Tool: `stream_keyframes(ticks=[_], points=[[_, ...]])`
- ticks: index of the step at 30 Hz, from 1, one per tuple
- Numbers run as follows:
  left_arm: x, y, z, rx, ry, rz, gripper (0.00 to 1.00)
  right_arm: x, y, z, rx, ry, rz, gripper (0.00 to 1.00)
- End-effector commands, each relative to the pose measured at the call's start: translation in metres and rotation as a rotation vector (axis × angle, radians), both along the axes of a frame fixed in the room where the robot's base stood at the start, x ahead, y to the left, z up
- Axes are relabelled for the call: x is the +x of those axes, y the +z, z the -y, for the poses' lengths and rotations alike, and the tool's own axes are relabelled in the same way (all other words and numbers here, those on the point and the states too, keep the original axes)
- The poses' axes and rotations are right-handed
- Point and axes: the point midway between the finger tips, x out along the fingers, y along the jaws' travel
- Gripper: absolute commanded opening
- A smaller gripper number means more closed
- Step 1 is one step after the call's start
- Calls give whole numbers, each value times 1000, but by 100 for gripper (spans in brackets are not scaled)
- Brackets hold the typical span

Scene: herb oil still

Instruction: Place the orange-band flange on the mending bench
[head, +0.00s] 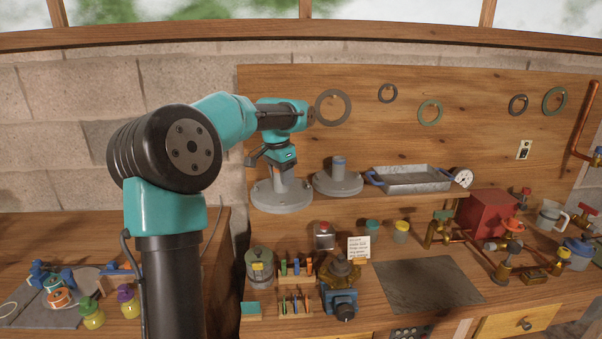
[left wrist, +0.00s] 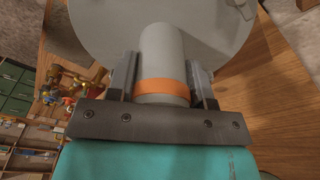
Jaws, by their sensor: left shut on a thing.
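The orange-band flange (head: 282,198) is a grey round plate with an upright neck, at the left end of the upper wooden shelf. In the left wrist view its neck carries an orange band (left wrist: 161,86) between the two jaws. My left gripper (head: 275,163) comes from above and is shut on this neck. I cannot tell whether the plate touches the shelf. A second grey flange (head: 338,183) with a blue-grey neck stands just to the right. No surface is labelled as the mending bench; a separate wooden bench (head: 60,235) is at the left. My right gripper is not in view.
The left bench holds a grey mat (head: 62,318) with blue and orange parts and small jars. The main bench has a dark flat plate (head: 428,283), tool racks, jars and copper piping. A metal tray (head: 412,179) stands on the shelf. Rings hang on the backboard.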

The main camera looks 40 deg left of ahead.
Motion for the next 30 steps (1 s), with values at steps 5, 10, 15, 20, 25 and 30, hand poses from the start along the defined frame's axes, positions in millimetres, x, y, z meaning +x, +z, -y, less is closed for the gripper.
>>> stream_keyframes(ticks=[5,10,15,20,25,30], points=[[0,1,0,1,0,1,0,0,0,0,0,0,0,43],[8,-4,14,-1,4,-1,0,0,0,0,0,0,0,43],[27,-16,50,-4,18,-8,0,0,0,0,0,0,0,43],[49,-32,104,-6,42,-11,0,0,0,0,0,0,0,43],[65,-49,166,-5,69,-14,0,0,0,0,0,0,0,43],[74,-64,229,-3,92,-13,0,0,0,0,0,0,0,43]])
